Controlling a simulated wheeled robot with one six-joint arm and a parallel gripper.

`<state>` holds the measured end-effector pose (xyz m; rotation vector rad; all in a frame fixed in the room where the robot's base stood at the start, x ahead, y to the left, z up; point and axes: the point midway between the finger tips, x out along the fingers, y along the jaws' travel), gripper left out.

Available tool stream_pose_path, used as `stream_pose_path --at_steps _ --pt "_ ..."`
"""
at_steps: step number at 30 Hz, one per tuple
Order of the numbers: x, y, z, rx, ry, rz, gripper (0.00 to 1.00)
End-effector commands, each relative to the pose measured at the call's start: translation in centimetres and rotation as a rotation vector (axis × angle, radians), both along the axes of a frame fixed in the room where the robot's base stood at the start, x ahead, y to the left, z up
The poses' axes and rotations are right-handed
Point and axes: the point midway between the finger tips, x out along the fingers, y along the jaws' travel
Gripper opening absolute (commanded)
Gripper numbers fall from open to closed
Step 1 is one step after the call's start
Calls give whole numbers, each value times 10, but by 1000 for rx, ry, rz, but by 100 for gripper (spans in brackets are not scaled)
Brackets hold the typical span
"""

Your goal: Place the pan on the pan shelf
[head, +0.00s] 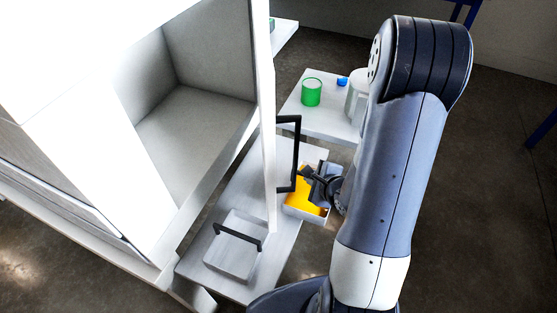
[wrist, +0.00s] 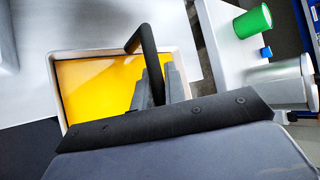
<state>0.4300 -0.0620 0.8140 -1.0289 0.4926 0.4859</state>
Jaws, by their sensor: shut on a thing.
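The pan (head: 306,215) is a pale shallow tray holding bright yellow resin; its rim also shows in the wrist view (wrist: 62,108). A black bar handle (wrist: 146,45) rises over it. My gripper (head: 307,174) is shut on this handle, with its grey fingers around the bar in the wrist view (wrist: 157,85). The pan is at the right edge of a low white shelf (head: 222,200); I cannot tell whether it touches it. My gripper and wrist hide part of the pan. No label marks which surface is the pan shelf.
A white cabinet (head: 60,110) with an open chamber stands left. Its door, seen edge-on with a black handle (head: 297,150), is close beside my gripper. An empty pan (head: 230,265) sits on the low shelf. A side table (head: 330,122) holds a green cup (head: 312,92).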

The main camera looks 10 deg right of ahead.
Motion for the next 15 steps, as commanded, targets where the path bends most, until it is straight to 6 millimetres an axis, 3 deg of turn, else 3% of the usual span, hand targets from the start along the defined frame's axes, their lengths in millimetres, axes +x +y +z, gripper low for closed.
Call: stream_pose_path --at_steps 9,15 --pt "87 18 2 0 -3 4 0" --pt "128 25 1 1 -3 2 0"
